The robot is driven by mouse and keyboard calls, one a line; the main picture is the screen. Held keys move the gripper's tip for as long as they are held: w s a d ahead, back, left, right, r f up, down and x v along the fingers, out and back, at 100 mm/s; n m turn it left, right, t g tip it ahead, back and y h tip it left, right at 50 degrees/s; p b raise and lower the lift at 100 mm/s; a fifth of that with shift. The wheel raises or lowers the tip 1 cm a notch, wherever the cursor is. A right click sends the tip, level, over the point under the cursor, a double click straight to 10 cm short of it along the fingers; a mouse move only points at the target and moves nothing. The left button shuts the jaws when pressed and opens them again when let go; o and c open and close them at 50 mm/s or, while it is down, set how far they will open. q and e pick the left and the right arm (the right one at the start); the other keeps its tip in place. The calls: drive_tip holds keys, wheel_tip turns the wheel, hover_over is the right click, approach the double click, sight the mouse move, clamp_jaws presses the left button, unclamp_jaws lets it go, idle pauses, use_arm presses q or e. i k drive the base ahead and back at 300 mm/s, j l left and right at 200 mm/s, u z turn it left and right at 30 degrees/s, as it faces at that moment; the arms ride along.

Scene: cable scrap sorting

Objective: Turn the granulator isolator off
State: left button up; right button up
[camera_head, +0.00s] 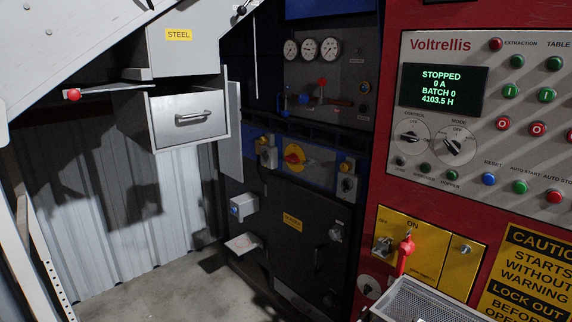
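On the red Voltrellis cabinet, a yellow isolator plate (428,260) carries a red handle (405,254) standing roughly upright below the word ON; a smaller OFF label sits to its left. A second switch, a red and yellow rotary switch (294,157), sits on the blue panel in the middle; its position is too small to read. I cannot tell from labels which one is the granulator isolator. The cabinet display (442,90) reads STOPPED, 0 A, BATCH 0, 4103.5 H. Neither of my grippers shows in this view.
A metal mesh tray (428,303) juts up at the bottom right, just below the yellow plate. A steel drawer (188,129) under a STEEL label hangs at the upper left. A small ledge (244,243) sticks out from the dark machine. Concrete floor (150,293) is clear at the lower left.

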sight(293, 158)
drive_tip(key=j+u, duration=0.15)
drive_tip(key=u, duration=0.3)
drive_tip(key=i+j+u, duration=0.1)
drive_tip(key=u, duration=0.35)
drive_tip(key=j+u, duration=0.15)
drive_tip(key=u, duration=0.3)
drive_tip(key=i+u, duration=0.15)
drive_tip(key=u, duration=0.3)
drive_tip(key=i+j+z, duration=0.2)
drive_tip(key=i+l+z, duration=0.15)
drive_tip(key=z, duration=0.3)
drive_tip(key=i+z, duration=0.55)
drive_tip(key=z, duration=0.3)
drive_tip(key=i+l+z, duration=0.1)
drive_tip(key=i+z, duration=0.25)
drive_tip(key=i, duration=0.2)
drive_tip(key=i+j+z, duration=0.1)
drive_tip(key=i+z, duration=0.25)
drive_tip(key=i, duration=0.2)
